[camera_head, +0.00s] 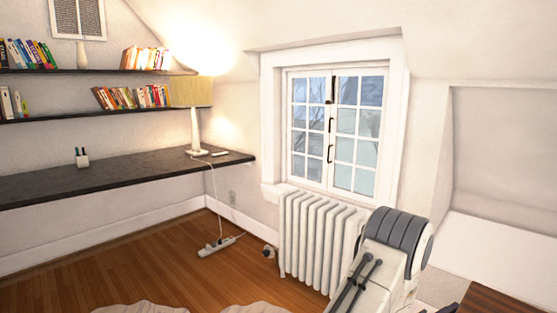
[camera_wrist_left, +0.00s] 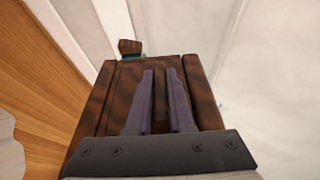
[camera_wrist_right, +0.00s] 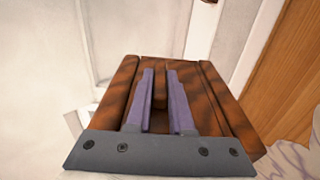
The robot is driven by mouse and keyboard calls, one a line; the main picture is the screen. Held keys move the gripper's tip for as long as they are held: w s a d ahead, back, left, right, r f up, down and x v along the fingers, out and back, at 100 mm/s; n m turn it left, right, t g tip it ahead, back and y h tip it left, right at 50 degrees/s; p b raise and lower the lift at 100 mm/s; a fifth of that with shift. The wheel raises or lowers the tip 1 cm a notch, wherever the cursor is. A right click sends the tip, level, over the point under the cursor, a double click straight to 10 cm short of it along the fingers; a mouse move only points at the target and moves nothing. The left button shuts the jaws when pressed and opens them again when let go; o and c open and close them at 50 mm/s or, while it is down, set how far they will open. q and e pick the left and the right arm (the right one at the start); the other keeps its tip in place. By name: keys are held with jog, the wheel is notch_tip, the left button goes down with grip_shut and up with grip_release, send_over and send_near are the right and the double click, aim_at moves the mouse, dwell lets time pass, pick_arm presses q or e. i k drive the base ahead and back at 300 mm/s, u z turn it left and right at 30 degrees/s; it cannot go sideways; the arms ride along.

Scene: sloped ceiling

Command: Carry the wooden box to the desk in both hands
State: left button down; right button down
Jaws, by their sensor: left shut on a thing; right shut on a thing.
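The wooden box is dark brown with streaked grain. It fills the middle of the left wrist view (camera_wrist_left: 93,110) and of the right wrist view (camera_wrist_right: 118,85). My left gripper (camera_wrist_left: 160,75) is shut on a narrow wooden part of it between two purple-grey fingers. My right gripper (camera_wrist_right: 160,75) is shut on a similar part. In the head view, only a dark wooden corner, apparently the box (camera_head: 495,300), shows at the bottom right; the grippers there are mostly out of frame. The desk (camera_head: 110,180) is a long dark top along the left wall, apart from the box.
A lamp (camera_head: 194,130) stands at the desk's right end, and a small pen holder (camera_head: 82,158) on its left part. Much of the desktop between them is bare. A white radiator (camera_head: 318,240) is under the window. A power strip (camera_head: 217,246) lies on the wooden floor.

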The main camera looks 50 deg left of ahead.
aim_at(117, 171)
jog(key=u, duration=0.45)
jog(key=i, duration=0.4)
jog(key=u, duration=0.95)
jog(key=i, duration=0.6)
jog(key=u, duration=0.75)
jog(key=i, duration=1)
jog(key=u, duration=0.6)
jog(key=i, duration=1.55)
jog(key=u, duration=0.4)
